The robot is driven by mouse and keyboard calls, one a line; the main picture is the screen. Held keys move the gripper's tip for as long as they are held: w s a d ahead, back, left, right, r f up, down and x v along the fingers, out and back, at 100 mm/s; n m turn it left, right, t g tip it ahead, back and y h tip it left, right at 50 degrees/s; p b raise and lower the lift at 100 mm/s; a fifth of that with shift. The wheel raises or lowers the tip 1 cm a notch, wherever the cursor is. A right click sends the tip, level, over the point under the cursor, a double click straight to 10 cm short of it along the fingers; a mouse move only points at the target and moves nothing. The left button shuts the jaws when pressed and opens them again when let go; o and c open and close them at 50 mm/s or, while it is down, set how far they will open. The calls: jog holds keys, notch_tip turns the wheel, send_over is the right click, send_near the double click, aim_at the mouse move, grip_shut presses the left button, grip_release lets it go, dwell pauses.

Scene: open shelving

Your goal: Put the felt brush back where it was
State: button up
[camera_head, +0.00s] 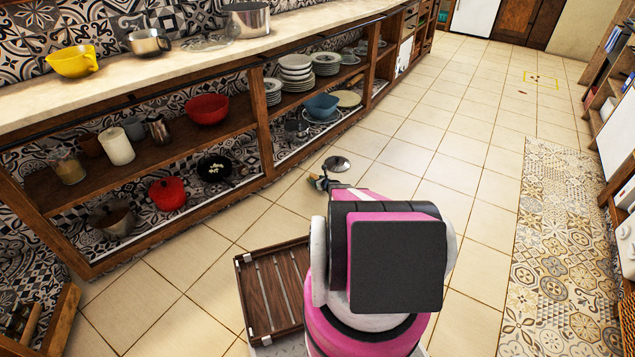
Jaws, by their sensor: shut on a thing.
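My arm reaches out low over the floor, and its pink and white links hide most of my gripper (333,184). The gripper is shut on a small dark and light thing (317,182) that sticks out to the left of the arm. It appears to be the felt brush, but it is too small and covered to be sure. A dark grey round disc (337,164) shows just above it; I cannot tell whether the two are joined.
A long open shelf unit (262,135) with pots, bowls and plates runs along the left. A yellow outlined square (541,78) lies on the far floor. A patterned rug (560,240) and more shelving are on the right. Tiled floor between is clear.

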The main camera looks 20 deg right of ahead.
jog(key=shift+f, duration=0.1)
jog(key=o, duration=1)
